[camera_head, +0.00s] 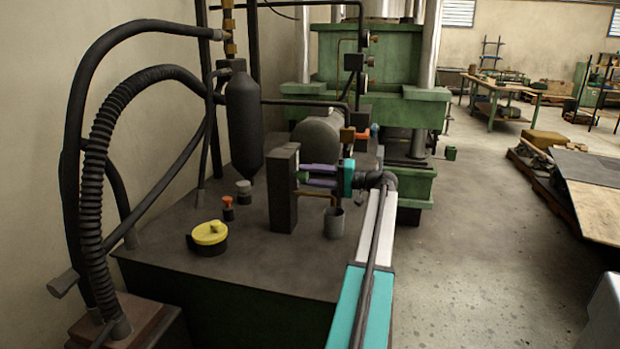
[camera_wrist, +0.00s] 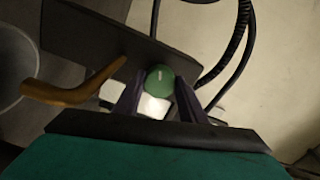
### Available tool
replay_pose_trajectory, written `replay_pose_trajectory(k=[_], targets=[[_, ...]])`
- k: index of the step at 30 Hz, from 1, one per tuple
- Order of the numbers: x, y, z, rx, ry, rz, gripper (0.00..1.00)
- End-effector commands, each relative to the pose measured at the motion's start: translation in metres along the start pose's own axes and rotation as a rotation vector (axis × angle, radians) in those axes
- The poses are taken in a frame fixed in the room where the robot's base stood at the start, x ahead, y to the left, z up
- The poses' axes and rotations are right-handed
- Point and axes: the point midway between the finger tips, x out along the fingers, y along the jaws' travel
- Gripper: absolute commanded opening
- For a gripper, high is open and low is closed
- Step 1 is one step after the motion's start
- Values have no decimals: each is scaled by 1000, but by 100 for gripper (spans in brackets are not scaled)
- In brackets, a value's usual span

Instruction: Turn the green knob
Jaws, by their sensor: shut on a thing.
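The green knob (camera_wrist: 159,79) shows in the wrist view as a round cap with a pale mark on its face. It sits on the dark upright box (camera_wrist: 95,38), which also stands on the tank top in the head view (camera_head: 283,190). My gripper (camera_head: 308,176) reaches the right side of this box from the right. Its two purple fingers (camera_wrist: 158,92) lie on either side of the knob and are shut on it.
An orange-brown lever (camera_wrist: 72,93) sticks out beside the knob. A grey cup (camera_head: 334,223) stands below my gripper. The floor on the right (camera_head: 490,240) is open.

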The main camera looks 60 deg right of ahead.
Motion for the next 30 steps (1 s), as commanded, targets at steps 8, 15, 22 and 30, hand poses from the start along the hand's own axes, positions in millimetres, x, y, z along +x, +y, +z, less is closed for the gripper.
replay_pose_trajectory(k=[8, 15, 22, 30], targets=[[0, -1, -2, 0, 5, -1, 15], [0, 0, -1, 1, 2, 0, 56], [-1, 0, 0, 2, 1, 0, 56], [-20, 0, -1, 2, 2, 0, 56]])
